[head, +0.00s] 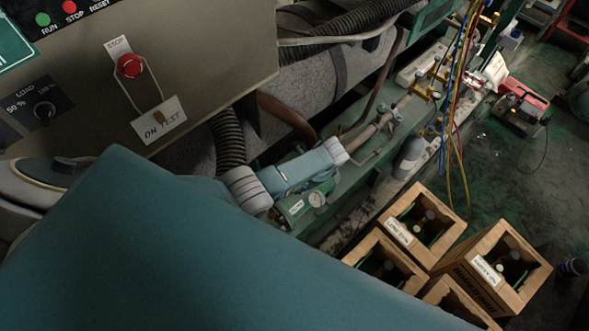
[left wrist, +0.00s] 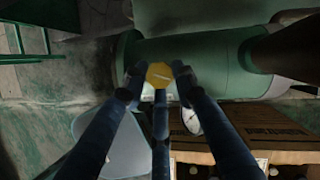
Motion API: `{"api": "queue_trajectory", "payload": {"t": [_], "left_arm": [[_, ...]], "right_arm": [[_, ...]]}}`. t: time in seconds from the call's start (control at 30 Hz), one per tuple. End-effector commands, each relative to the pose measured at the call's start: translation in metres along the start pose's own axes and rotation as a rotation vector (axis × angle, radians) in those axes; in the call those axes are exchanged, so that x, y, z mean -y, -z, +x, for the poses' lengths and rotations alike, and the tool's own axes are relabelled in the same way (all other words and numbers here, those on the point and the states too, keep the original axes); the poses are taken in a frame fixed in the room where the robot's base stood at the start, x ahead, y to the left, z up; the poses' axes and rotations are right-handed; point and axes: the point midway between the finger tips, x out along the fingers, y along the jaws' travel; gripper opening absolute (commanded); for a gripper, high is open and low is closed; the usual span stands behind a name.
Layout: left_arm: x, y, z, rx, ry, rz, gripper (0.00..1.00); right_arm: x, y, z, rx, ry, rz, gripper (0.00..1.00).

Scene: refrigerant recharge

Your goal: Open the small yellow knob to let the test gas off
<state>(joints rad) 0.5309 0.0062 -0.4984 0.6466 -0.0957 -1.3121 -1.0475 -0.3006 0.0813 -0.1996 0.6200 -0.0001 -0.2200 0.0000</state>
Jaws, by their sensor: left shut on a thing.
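The small yellow knob (left wrist: 160,75) shows in the left wrist view in front of a green cylinder (left wrist: 200,65). My left gripper (left wrist: 159,73) is closed around it, with dark fingers on its left and right sides and another finger below. A light slot-like mark crosses the knob's face. In the head view the green cylinder (head: 296,207) and gauge (head: 317,199) show beside my left arm. That arm hides the knob and fingertips there. My right gripper is in neither view.
Wooden crates (head: 497,268) with bottles stand on the floor at lower right. A control panel (head: 200,60) with a red stop button (head: 129,66) is at upper left. Black corrugated hoses (head: 228,140) run beside my arm. Blue, yellow and red hoses (head: 455,110) hang at upper right.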

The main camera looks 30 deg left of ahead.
Motion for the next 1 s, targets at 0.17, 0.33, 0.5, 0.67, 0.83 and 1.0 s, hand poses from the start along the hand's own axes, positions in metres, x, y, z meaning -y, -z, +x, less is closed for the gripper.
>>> {"api": "queue_trajectory", "payload": {"t": [0.17, 0.33, 0.5, 0.67, 0.83, 1.0], "left_arm": [[0.0074, -0.0044, -0.0015, 0.007, -0.018, -0.077, 0.01], [0.0077, -0.0051, -0.0021, 0.007, -0.034, -0.115, 0.01], [0.0080, -0.0057, -0.0027, 0.008, -0.039, -0.129, 0.01], [0.0081, -0.0060, -0.0029, 0.008, -0.040, -0.131, 0.01], [0.0083, -0.0063, -0.0029, 0.008, -0.039, -0.130, 0.01], [0.0068, -0.0053, -0.0021, 0.007, -0.042, -0.129, 0.45]], "right_arm": [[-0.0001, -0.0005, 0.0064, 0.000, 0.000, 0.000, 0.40], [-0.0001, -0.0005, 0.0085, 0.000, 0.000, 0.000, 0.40], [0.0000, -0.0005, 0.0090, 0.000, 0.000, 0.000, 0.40], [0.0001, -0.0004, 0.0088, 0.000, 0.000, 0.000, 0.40], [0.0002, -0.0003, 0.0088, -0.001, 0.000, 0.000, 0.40], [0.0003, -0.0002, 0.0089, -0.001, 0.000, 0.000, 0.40]]}}
